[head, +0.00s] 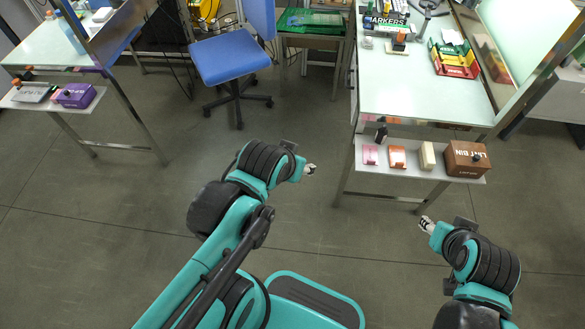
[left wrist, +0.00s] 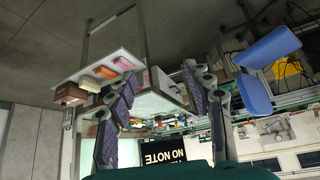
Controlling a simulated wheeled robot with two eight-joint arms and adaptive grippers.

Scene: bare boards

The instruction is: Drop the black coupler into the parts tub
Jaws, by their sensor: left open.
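I cannot clearly pick out a black coupler or a parts tub. A small black object (head: 381,132) stands at the back left of the low shelf (head: 360,188) on the right workbench; it is too small to name surely. My left gripper (head: 309,170) is in the air over the floor, left of that shelf. In the left wrist view its two fingers are spread and the left gripper (left wrist: 168,88) is empty. My right gripper (head: 426,225) is in front of the shelf, too small to tell its opening.
The shelf holds a pink block (head: 370,154), an orange block (head: 397,157), a cream block (head: 427,155) and a brown lint bin (head: 466,159). A red-and-yellow rack (head: 455,60) is on the bench above. A purple box (head: 76,95) is at far left. A blue chair (head: 230,57) stands behind.

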